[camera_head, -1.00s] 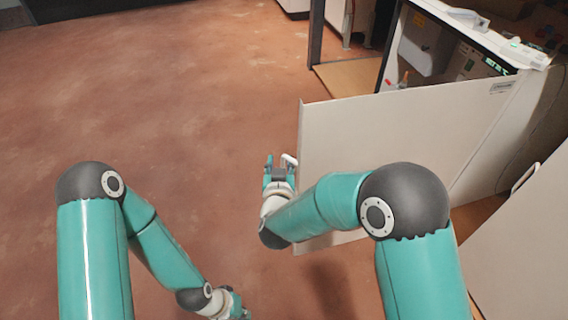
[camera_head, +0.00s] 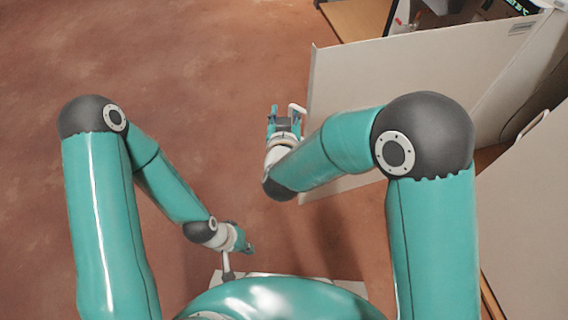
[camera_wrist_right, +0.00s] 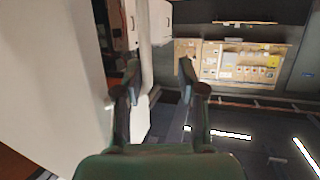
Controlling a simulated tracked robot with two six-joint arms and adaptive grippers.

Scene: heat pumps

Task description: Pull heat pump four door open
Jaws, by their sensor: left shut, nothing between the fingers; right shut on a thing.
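The pale heat pump door (camera_head: 400,90) stands swung out from its cabinet, upright, on the right of the head view. Its white handle (camera_head: 297,108) sticks out at the door's left edge. My right gripper (camera_head: 284,114) is at that edge. My left gripper (camera_head: 244,243) is low in the head view, shut and empty, away from the door.
The cabinet interior (camera_head: 460,15) shows at the top right behind the door. Another pale panel (camera_head: 530,220) with a handle (camera_head: 533,123) stands at the right edge. The reddish floor (camera_head: 200,70) to the left is clear.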

